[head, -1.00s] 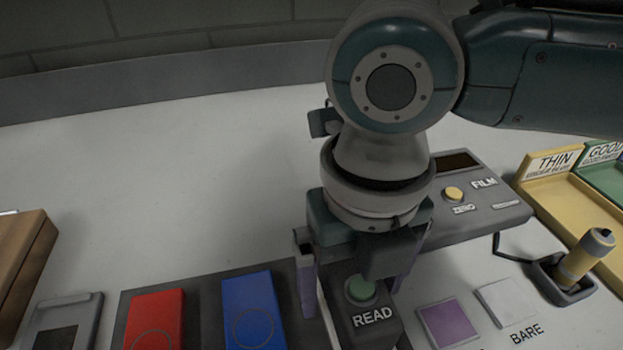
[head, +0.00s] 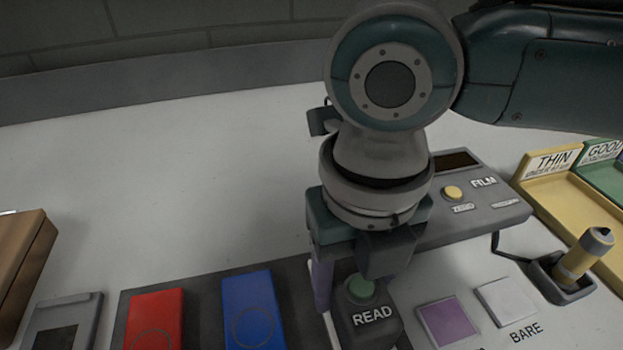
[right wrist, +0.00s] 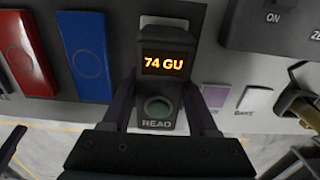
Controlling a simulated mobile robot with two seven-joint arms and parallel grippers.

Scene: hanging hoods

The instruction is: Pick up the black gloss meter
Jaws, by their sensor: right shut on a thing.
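The black gloss meter (head: 372,322) stands on the bench with its green button and READ label facing up. In the right wrist view its display (right wrist: 163,65) glows "74 GU". My right gripper (head: 352,283) is above and around the meter, with a purple-grey finger on each side. It is shut on the meter's body. In the right wrist view the fingers (right wrist: 158,102) flank the button section. The gripper and wrist hide the meter's far part in the head view.
A blue panel (head: 253,310) and a red panel (head: 155,318) lie left of the meter. The grey film gauge (head: 480,200) is behind right, with a yellow-banded probe (head: 584,257) in a holder. Purple (head: 448,322) and white (head: 506,302) squares lie right. The bench behind left is clear.

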